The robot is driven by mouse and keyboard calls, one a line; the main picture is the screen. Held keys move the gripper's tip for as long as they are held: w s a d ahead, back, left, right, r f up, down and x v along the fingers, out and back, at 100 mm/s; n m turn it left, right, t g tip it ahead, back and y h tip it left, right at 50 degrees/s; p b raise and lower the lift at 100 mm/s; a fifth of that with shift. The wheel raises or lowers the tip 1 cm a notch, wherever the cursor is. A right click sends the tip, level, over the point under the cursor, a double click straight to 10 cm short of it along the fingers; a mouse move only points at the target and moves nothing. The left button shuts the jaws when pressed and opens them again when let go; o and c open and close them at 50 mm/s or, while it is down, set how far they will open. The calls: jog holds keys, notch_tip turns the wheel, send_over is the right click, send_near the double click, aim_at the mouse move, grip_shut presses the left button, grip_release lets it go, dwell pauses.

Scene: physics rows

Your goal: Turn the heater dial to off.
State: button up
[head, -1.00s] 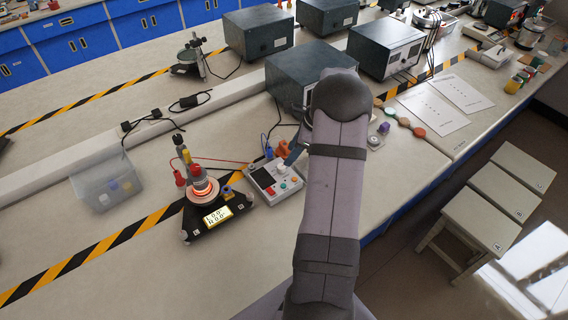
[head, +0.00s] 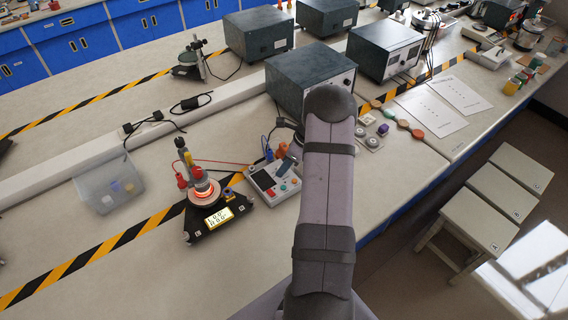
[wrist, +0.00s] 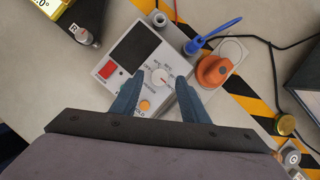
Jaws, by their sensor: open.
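The heater (head: 202,193) has a glowing orange top and a lit yellow display on a black base. To its right is the grey control box (head: 262,181); it also shows in the wrist view (wrist: 112,84) with a black screen, a red button and an orange button. Its round white dial (wrist: 160,77) has small printed labels around it, and I cannot read its setting surely. My gripper (wrist: 160,79) is open, with one blue finger on each side of the dial. Contact cannot be told. In the head view my arm partly hides the box's right side.
A dark grey power unit (head: 300,84) is behind. A clear bin (head: 108,186) stands left of the heater. The bench front-left is clear.

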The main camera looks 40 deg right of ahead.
jog(key=shift+w+a+f, duration=0.15)
jog(key=shift+f, duration=0.4)
grip_shut()
